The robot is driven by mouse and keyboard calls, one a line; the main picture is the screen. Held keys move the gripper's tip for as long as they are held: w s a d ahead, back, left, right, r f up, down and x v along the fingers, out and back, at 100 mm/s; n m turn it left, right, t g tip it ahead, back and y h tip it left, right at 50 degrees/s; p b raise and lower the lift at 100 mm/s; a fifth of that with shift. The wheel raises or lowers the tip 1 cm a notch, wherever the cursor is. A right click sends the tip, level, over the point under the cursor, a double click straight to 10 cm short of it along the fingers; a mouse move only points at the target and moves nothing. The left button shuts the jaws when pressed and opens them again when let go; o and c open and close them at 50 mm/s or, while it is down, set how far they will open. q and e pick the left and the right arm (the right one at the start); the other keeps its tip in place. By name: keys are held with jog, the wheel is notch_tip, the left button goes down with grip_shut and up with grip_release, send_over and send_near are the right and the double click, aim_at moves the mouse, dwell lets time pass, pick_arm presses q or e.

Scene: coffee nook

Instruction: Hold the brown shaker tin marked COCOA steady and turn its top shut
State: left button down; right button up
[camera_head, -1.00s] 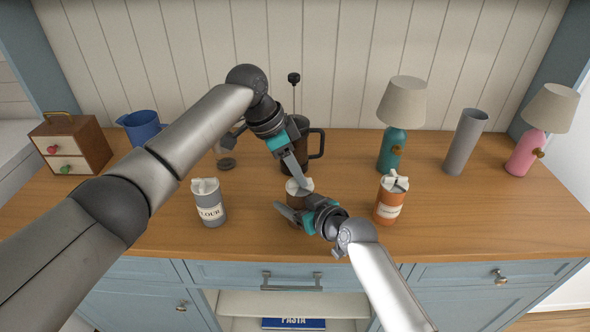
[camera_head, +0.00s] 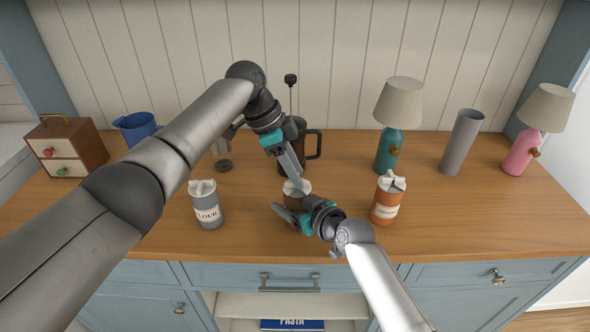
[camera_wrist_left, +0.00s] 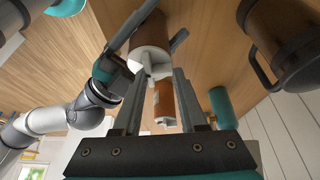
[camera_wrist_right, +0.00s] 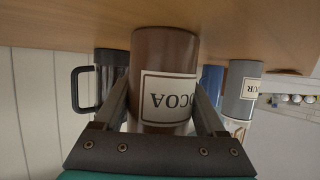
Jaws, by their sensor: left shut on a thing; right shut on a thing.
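The brown COCOA tin (camera_head: 293,197) stands on the wooden counter, mostly hidden by my grippers in the head view. In the right wrist view the tin (camera_wrist_right: 165,52) shows its cream label upside down. My right gripper (camera_head: 289,213) is shut around the tin's body, one finger on each side. The tin's white top (camera_wrist_left: 150,62), with a raised grip, shows in the left wrist view. My left gripper (camera_head: 299,184) comes from above and is shut on this top. Whether the top sits fully closed cannot be told.
A grey FLOUR tin (camera_head: 206,205) stands to the left and an orange tin (camera_head: 386,203) close to the right. A dark coffee press (camera_head: 299,145) stands just behind. A teal lamp (camera_head: 390,150), grey vase (camera_head: 461,143) and blue jug (camera_head: 137,128) stand farther off.

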pick_arm(q)
jog(key=shift+c, duration=2.2)
grip_release()
jog(key=v, duration=1.2)
pick_arm(e)
jog(key=o, duration=1.4)
jog(key=shift+o, duration=0.2)
